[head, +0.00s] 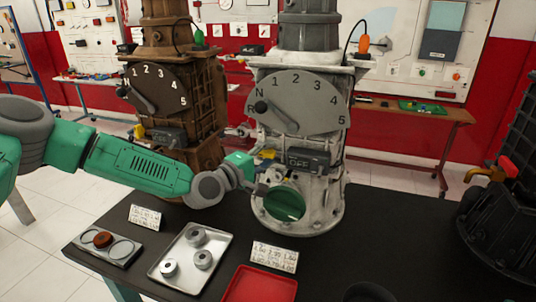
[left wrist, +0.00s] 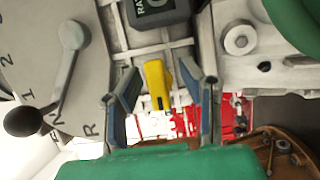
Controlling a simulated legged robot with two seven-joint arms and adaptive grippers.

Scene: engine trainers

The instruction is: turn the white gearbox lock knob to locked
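The white gearbox (head: 300,150) stands upright on the dark table, with a numbered dial and a shift lever on its front. Its yellow lock knob (head: 268,154) sits below the dial, left of the black display box marked OFF (head: 308,161). In the left wrist view the yellow knob (left wrist: 157,84) shows between the two fingers of my left gripper (left wrist: 163,92), which is open with a gap on either side of the knob. In the head view my left gripper (head: 262,180) is at the gearbox front, close to the knob. My right gripper is not in view.
A brown gearbox (head: 172,110) stands left of the white one, behind my left arm. A metal tray (head: 180,277) with round parts, a red tray (head: 258,287), a holder (head: 121,257) and label cards lie in front. A dark machine (head: 505,200) stands at right.

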